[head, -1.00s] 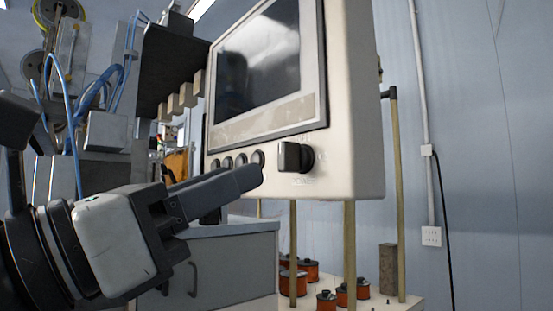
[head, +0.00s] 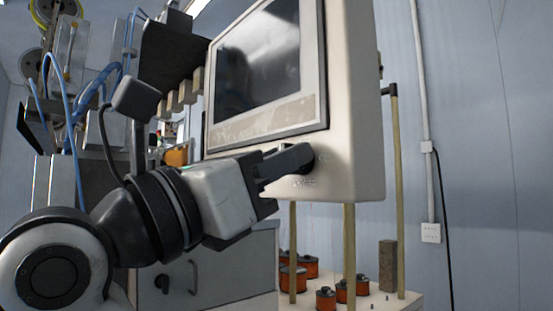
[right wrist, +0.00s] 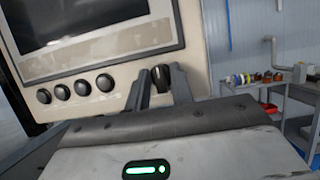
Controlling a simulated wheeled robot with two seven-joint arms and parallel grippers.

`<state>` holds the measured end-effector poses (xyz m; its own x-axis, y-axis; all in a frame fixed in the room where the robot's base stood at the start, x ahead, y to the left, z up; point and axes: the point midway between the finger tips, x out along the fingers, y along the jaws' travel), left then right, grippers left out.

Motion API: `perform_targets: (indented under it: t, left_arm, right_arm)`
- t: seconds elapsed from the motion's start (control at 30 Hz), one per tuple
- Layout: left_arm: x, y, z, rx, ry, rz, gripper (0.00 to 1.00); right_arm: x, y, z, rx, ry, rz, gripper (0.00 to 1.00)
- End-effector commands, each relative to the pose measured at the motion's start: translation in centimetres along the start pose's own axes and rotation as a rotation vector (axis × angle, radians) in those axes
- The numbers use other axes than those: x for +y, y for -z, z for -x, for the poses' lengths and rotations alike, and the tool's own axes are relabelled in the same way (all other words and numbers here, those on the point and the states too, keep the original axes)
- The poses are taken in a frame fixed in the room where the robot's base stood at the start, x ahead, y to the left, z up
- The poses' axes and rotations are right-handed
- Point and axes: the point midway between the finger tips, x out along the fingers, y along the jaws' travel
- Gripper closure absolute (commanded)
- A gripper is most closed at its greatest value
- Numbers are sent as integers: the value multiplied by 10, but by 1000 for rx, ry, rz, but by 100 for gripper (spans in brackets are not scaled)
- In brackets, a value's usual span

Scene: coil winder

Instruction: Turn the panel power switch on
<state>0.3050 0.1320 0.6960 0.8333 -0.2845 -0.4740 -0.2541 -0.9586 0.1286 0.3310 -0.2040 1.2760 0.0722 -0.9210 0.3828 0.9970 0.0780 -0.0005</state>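The panel (head: 350,150) is a cream box with a dark screen. Its power switch (head: 319,158) is a black rotary knob below the screen's right corner, now mostly hidden by my right gripper in the head view. My right gripper (head: 306,156) reaches in from the left with its fingertips at the knob. In the right wrist view the knob (right wrist: 161,75) stands upright between the two fingers, which are apart, one on each side. I cannot tell whether either finger touches it. My left gripper is not in view.
Several round black buttons (right wrist: 82,88) line the panel left of the knob. The screen (head: 265,65) is above. Orange spools (head: 326,299) stand on a table below the panel. A shelf cart (right wrist: 262,95) stands far right in the wrist view.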

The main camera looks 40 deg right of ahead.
Motion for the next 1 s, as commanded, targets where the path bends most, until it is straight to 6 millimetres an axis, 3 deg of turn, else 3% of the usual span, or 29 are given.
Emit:
perform_targets:
  t: [0.47,1.0]
  left_arm:
    - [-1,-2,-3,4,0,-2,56]
    - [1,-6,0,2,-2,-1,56]
  right_arm:
    - [1,1,1,2,52,-126,100]
    - [2,-1,0,1,242,-581,100]
